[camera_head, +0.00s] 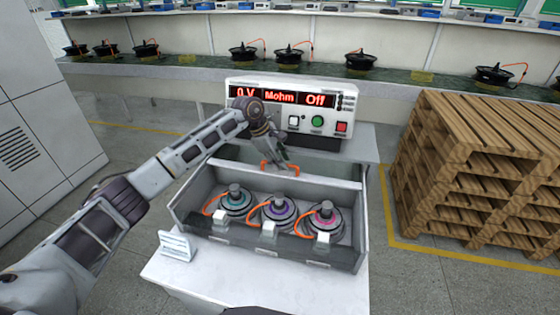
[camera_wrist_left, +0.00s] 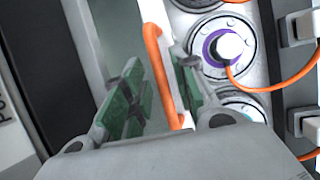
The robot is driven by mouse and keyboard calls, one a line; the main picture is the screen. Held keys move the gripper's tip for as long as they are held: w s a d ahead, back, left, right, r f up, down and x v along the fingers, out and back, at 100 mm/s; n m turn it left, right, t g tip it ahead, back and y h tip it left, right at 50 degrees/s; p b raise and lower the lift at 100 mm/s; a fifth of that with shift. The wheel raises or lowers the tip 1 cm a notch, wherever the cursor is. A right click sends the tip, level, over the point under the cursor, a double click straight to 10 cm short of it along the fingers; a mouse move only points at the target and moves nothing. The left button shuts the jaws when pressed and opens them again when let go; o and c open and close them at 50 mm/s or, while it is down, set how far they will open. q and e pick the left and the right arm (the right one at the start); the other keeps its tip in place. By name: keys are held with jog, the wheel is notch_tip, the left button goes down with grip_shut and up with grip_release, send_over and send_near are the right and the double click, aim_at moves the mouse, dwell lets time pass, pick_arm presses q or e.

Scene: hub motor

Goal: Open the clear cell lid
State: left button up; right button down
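The test cell (camera_head: 185,208) is a grey box on a white stand, with three hub motors inside. An orange handle (camera_head: 280,168) shows at its back edge, by a dim see-through strip that looks like the clear lid (camera_head: 325,168). How far the lid is tilted is hard to tell. My left gripper (camera_head: 277,155) is at the handle. In the left wrist view its green-padded fingers (camera_wrist_left: 155,95) stand apart, with the orange handle (camera_wrist_left: 158,75) between them; contact is not clear. My right gripper is not in view.
A tester (camera_head: 290,105) with red readouts and buttons stands behind the cell. A small white stand (camera_head: 177,245) sits at its front left. Wooden pallets (camera_head: 480,170) are stacked on the right, a grey cabinet (camera_head: 40,120) on the left. A long bench holds several wheels behind.

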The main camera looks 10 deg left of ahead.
pick_arm(q)
jog(key=shift+s+a+r, duration=0.1)
jog(key=shift+a+r, duration=0.15)
jog(key=shift+r, duration=0.25)
jog(key=v, duration=1)
jog(key=shift+a+r, duration=0.15)
jog(key=shift+r, duration=0.2)
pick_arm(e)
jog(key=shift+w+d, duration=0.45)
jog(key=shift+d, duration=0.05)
